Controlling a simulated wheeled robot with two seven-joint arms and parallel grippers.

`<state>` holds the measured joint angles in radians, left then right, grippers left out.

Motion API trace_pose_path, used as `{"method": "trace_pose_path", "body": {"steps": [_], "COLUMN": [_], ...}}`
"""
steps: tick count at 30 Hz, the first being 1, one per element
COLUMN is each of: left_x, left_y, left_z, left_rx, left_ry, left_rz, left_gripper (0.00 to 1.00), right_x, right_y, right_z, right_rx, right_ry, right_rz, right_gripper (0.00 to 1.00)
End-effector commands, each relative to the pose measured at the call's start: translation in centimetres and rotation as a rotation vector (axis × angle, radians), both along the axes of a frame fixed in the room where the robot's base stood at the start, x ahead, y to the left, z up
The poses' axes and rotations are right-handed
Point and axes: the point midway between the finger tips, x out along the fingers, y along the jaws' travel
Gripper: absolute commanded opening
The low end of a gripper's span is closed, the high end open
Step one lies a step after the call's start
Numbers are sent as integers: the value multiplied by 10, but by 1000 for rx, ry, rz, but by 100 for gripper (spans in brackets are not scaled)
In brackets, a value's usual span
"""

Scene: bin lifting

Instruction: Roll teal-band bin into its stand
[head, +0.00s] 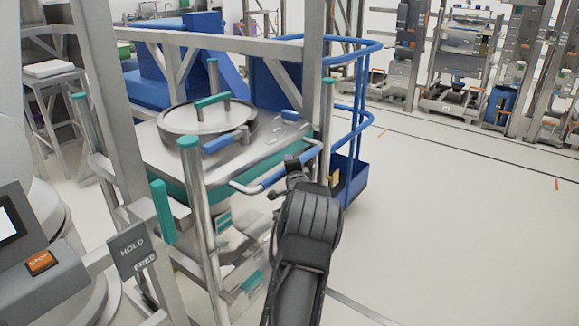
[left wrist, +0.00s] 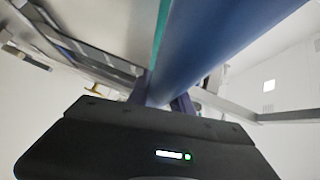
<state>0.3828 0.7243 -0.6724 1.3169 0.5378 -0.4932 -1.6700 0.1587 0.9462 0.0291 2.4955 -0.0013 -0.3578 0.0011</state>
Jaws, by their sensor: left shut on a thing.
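The teal-band bin (head: 165,166) is a silver, square-topped bin with a teal band below its top. Its round lid carries a teal grip, and a blue-sleeved handle bar sticks out on its right side. The bin stands upright between teal-capped posts (head: 197,210), by the grey frame of the stand (head: 118,110). I cannot tell whether it is fully seated. My left gripper (head: 291,162) is shut on the blue handle (head: 276,181), which also fills the middle of the left wrist view (left wrist: 205,50). The fingertips are partly hidden. My right gripper is out of view.
A grey panel with an orange button (head: 39,262) and a HOLD/FREE plate (head: 134,250) stand at the left front. A blue railed cart (head: 352,175) is just behind the handle. The floor (head: 460,220) at the right is clear; racks line the back.

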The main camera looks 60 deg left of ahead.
Motion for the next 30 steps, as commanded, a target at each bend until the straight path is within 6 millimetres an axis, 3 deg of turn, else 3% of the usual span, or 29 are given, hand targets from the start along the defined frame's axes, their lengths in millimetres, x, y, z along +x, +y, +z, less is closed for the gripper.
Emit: {"method": "trace_pose_path", "body": {"steps": [1, 2, 9, 20, 30], "left_x": [6, 6, 5, 2, -14], "left_y": [-2, -2, -2, -4, -39], "left_z": [8, 8, 6, 4, 10], "left_rx": [11, 11, 8, 6, 4], "left_ry": [-8, -8, -6, -4, -6], "left_rz": [-10, -10, -7, -5, -8], "left_gripper": [0, 27, 47, 48, 48], "right_x": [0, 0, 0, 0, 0], "right_y": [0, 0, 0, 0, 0], "right_z": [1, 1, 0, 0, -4], "right_rx": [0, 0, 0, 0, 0], "right_ry": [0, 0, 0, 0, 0], "right_rz": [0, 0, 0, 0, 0], "right_gripper": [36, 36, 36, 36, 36]}}
